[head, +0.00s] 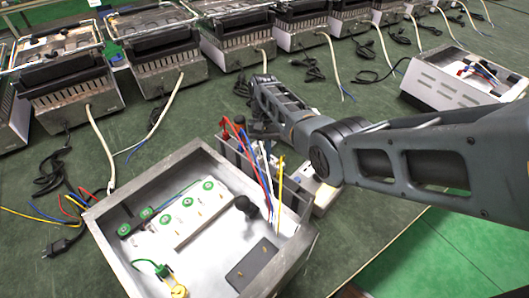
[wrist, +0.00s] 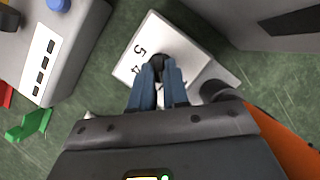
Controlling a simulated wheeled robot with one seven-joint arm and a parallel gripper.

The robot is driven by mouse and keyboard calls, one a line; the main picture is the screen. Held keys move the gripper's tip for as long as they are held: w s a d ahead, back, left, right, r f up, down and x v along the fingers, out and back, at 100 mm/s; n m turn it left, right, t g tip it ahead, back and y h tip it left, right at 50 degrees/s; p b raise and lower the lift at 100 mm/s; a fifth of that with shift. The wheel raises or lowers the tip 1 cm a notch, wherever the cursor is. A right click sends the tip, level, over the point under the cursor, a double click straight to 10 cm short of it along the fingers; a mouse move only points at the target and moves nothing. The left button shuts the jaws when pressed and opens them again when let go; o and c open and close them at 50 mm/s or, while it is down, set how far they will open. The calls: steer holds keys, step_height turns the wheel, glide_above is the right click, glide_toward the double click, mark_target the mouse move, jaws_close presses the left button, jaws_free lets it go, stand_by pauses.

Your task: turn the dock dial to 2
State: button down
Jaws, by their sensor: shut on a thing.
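The black dial (wrist: 158,59) sits on this face, partly covered by the fingers. My gripper (wrist: 159,73) has its two blue-grey fingers shut on the dial from both sides. Any other digits and the dial's pointer are hidden or too small to read. In the head view, my arm reaches in from the right, and my fingers and the dial cannot be made out there.
An open metal case (head: 185,165) with green terminals and coloured wires stands at front centre of the green table. Several heater units (head: 65,85) with loose cables line the back. Another open white unit (head: 440,88) is at the right.

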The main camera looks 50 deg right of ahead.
steer(key=c, duration=1.1)
jaws_free()
steer(key=shift+v, duration=3.9)
